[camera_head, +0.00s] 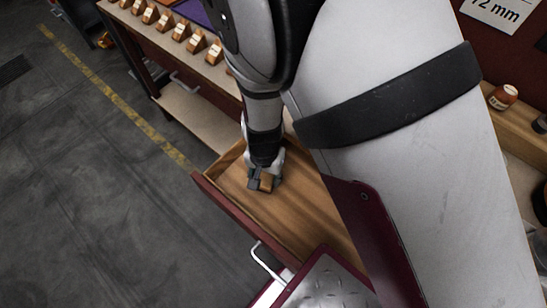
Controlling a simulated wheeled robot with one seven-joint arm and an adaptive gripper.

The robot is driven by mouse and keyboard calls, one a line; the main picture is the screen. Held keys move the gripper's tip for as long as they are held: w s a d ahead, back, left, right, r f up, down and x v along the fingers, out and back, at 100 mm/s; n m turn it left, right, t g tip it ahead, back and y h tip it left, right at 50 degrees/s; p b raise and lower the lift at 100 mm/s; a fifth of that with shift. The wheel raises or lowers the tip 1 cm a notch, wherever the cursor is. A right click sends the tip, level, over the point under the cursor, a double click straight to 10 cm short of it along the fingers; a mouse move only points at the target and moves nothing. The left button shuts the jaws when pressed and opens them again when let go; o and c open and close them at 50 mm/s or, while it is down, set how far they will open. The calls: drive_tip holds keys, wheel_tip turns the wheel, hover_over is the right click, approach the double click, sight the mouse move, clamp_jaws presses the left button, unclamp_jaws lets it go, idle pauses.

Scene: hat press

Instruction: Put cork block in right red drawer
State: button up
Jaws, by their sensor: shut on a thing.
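My gripper (264,181) points down over an open drawer (238,218) with a dark red front and a wooden inside. It is shut on a small tan block (267,181), which looks like the cork block. The block is at or just above the drawer's wooden floor; I cannot tell whether it touches. My arm hides the drawer's right and back parts.
A workbench with several wooden blocks (181,32) in a row stands behind the drawer. A metal tread-plate surface (325,285) and a white handle (266,265) are at the bottom. A small brown bottle (503,96) stands at right. The grey floor at left is mostly clear.

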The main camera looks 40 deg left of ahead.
sight(265, 176)
drive_tip(key=o, duration=1.1)
wheel_tip(265, 176, up, 11)
drive_tip(key=p, duration=0.7)
drive_tip(key=shift+f+p, duration=0.2)
drive_tip(key=shift+p, duration=0.15)
drive_tip(key=shift+r+p, duration=0.55)
drive_tip(key=shift+r, duration=0.3)
drive_tip(key=shift+w, duration=0.15)
